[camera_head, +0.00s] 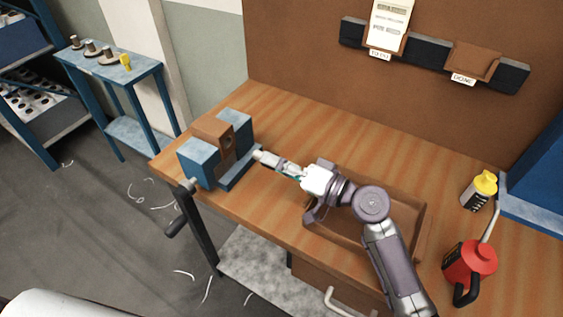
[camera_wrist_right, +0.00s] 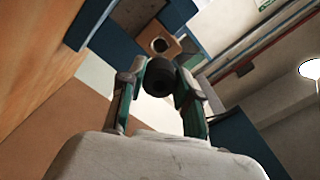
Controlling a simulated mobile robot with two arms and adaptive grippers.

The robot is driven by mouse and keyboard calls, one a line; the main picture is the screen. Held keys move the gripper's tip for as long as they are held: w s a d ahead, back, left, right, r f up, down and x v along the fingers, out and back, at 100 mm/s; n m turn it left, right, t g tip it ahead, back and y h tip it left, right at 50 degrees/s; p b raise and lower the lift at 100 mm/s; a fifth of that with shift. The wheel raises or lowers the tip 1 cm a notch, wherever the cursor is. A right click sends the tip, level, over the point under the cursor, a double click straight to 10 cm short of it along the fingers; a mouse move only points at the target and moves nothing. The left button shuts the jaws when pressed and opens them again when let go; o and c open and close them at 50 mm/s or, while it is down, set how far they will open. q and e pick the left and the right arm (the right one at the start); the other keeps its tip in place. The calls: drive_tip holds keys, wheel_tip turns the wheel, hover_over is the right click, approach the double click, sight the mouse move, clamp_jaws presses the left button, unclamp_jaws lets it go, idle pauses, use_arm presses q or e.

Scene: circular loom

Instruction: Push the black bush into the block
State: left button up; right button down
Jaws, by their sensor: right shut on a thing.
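The brown block (camera_head: 212,130) is clamped between the blue jaws of a vise (camera_head: 199,163) at the table's left end. A dark round hole shows in its face; block and hole also show in the wrist view (camera_wrist_right: 154,40). My right gripper (camera_head: 262,155) points at the block from the right, a short gap away. In the wrist view its fingers (camera_wrist_right: 160,88) are shut around the black bush (camera_wrist_right: 157,77), a short dark cylinder with a hole in its end. The bush appears just below the block's hole there. The bush is hard to make out in the head view. My left gripper is out of view.
A brown tray (camera_head: 419,232) lies under my right arm. A yellow-capped bottle (camera_head: 479,190) and a red oil can (camera_head: 470,262) stand at the right. The vise handle (camera_head: 180,210) hangs over the table's left edge. The table behind the arm is clear.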

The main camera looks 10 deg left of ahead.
sight(255, 155)
drive_tip(key=x, duration=0.2)
drive_tip(key=shift+w+a, duration=0.15)
drive_tip(key=shift+a, duration=0.15)
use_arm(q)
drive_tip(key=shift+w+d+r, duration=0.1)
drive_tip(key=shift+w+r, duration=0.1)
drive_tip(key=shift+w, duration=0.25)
use_arm(e)
drive_tip(key=x, duration=0.2)
drive_tip(key=shift+a, duration=0.35)
drive_tip(key=shift+d, duration=0.1)
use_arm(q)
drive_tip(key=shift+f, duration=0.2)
use_arm(e)
drive_tip(key=shift+w+a, duration=0.1)
drive_tip(key=shift+a, duration=0.2)
use_arm(q)
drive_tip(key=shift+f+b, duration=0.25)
drive_tip(key=shift+b, duration=0.1)
use_arm(e)
drive_tip(key=shift+x, duration=0.8)
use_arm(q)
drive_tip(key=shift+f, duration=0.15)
use_arm(e)
drive_tip(key=shift+w+a, duration=0.1)
drive_tip(key=shift+a, duration=0.2)
